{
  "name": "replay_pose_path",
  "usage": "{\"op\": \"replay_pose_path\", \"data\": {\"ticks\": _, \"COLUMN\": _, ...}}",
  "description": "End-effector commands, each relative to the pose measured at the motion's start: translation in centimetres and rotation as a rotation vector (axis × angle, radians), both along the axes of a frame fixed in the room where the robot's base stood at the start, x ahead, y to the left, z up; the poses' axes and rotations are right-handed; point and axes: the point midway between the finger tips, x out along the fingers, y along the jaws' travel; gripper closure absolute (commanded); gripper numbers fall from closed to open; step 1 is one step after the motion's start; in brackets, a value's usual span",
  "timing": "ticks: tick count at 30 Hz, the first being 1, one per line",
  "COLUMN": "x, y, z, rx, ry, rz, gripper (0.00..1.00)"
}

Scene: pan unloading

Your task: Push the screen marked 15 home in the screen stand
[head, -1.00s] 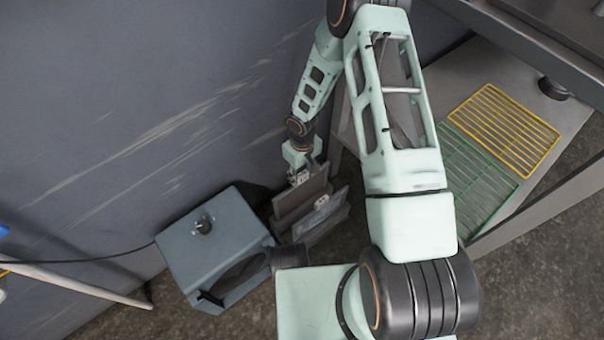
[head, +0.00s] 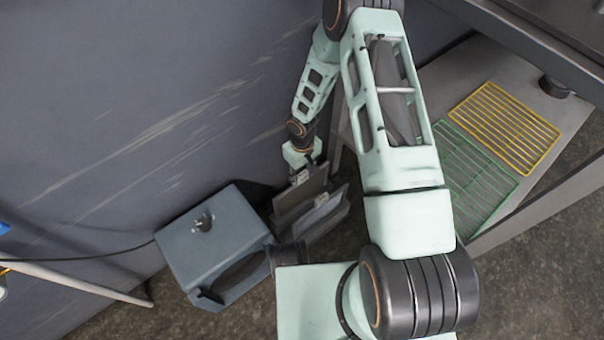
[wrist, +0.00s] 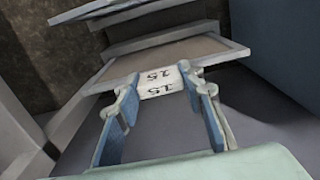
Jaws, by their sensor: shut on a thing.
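The screen marked 15 (wrist: 212,52) is a flat framed panel. Its white tab with the number shows between my fingertips in the wrist view. My gripper (wrist: 160,92) is shut on this tab. In the head view my gripper (head: 302,177) is above the screens beside the wall, with the held screen (head: 300,196) below it. Another grey screen with a pale tab (head: 322,210) stands beside it on the right. The screen stand is mostly hidden under the screens, so I cannot tell how deep the held screen sits.
A grey-blue box (head: 222,235) with a dark knob stands close on the left. A shelf on the right bears a yellow rack (head: 503,125) and a green rack (head: 470,175). The wall (head: 150,100) runs close behind my gripper.

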Motion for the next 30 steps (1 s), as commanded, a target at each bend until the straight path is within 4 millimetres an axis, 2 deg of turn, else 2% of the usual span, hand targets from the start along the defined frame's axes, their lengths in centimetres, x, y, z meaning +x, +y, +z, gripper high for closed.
{"op": "replay_pose_path", "data": {"ticks": 25, "x": -0.01, "y": 0.03, "z": -1.02, "rx": 0.001, "ry": -0.001, "rz": 0.001, "gripper": 0.90}}
{"op": "replay_pose_path", "data": {"ticks": 26, "x": -0.01, "y": 0.03, "z": -1.02, "rx": 0.000, "ry": 0.000, "rz": 0.001, "gripper": 0.61}}
{"op": "replay_pose_path", "data": {"ticks": 30, "x": -0.01, "y": 0.01, "z": -1.01, "rx": 0.000, "ry": 0.000, "rz": 0.000, "gripper": 0.46}}
